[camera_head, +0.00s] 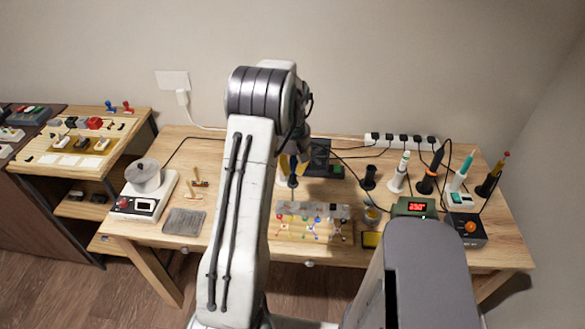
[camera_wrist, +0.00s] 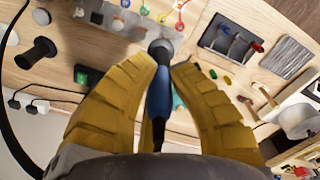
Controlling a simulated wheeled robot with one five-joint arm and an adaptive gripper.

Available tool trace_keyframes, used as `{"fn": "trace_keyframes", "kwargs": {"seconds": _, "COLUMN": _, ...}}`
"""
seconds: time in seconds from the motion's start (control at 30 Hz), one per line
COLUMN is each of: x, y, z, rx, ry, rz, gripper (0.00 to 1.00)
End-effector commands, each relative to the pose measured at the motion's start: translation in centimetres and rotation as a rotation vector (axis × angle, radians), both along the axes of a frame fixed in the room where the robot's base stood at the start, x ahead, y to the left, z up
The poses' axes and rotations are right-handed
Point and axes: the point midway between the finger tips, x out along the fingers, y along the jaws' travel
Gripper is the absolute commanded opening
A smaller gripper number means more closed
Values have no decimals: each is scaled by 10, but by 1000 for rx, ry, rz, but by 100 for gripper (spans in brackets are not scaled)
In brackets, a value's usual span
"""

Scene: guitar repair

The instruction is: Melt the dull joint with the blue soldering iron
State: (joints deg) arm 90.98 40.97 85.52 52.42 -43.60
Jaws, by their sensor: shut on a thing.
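The iron's dark collar and thin tip point away from me, toward the wooden work board. In the head view, the iron (camera_head: 292,180) hangs tip-down above the back of the work board (camera_head: 342,237), and my arm hides most of the gripper. The board carries a row of grey parts and several coloured joints and wires. I cannot tell which joint is the dull one, nor whether the tip touches anything.
Several other irons, including an orange one (camera_head: 436,163) and a teal one (camera_head: 464,168), stand in holders at right. An empty black holder (camera_head: 368,178) and a station with red digits (camera_head: 414,207) are nearer. A pot (camera_head: 143,177) on a white heater stands at left. Cables cross the back.

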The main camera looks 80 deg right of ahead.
Motion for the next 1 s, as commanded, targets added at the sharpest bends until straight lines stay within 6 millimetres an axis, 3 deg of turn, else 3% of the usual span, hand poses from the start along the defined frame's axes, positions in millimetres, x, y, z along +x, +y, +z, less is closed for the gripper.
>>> {"fn": "trace_keyframes", "kwargs": {"seconds": 0.7, "x": 0, "y": -61, "z": 17, "rx": 0, "ry": 0, "rz": 0, "gripper": 0}}
{"fn": "trace_keyframes", "kwargs": {"seconds": 1.0, "x": 0, "y": -72, "z": 18, "rx": 1, "ry": 0, "rz": 0, "gripper": 0}}
